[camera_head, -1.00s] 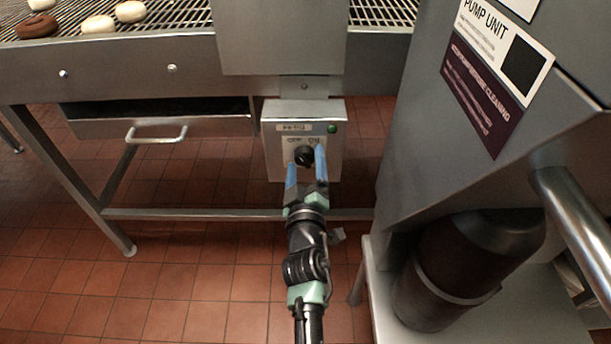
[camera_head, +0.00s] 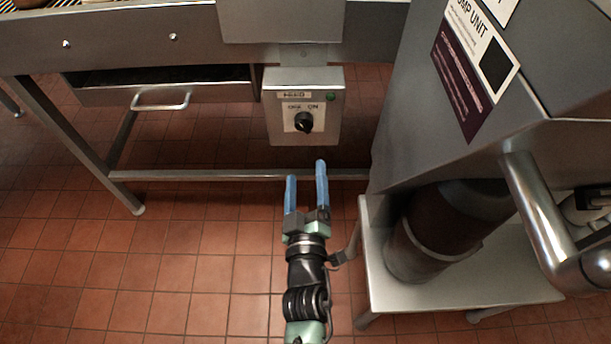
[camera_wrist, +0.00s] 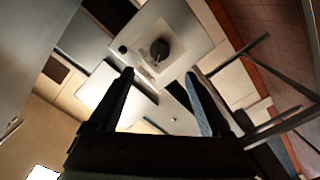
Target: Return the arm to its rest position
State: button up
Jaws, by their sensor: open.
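My gripper (camera_head: 306,188) is open and empty in the head view, its two blue fingers apart and pointing up the picture. It is below the grey switch box (camera_head: 335,118) in the picture and apart from it. The box has a black rotary knob (camera_head: 303,122) under OFF and ON labels, and a green light at its upper right. In the wrist view my gripper (camera_wrist: 160,88) shows two dark fingers with a gap between them. The knob (camera_wrist: 160,49) and its box face are seen beyond the fingertips.
A steel conveyor frame (camera_head: 120,55) with a drawer (camera_head: 160,95) and legs stands behind. At right is the pump unit (camera_head: 440,150), with a brown cylinder (camera_head: 440,235) on a low steel stand (camera_head: 390,290) and a metal pipe (camera_head: 540,215). Tiled floor lies open at left.

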jog(key=shift+r, duration=0.1)
dwell(0.4)
jog(key=w+d+r+m+t+h, duration=0.1)
jog(key=w+d+r+m+t, duration=0.15)
jog(key=r, duration=1.25)
jog(key=w+d+r+m+t+h, duration=0.1)
jog(key=w+r+m+t, duration=0.15)
jog(key=r, duration=1.25)
jog(key=s+a+r+m+t+y+p, duration=0.1)
jog(key=s+r, duration=0.5)
jog(key=r, duration=0.4)
jog(key=s+a+r+m+t+p, duration=0.15)
jog(key=s+r, duration=0.35)
jog(key=r, duration=0.5)
jog(key=s+a+r+m+t+y, duration=0.1)
jog(key=s+r+t, duration=0.1)
jog(key=s+r, duration=0.6)
jog(key=w+r+p, duration=0.3)
jog(key=r+p, duration=2.3)
jog(key=r, duration=0.1)
jog(key=shift+a, duration=0.2)
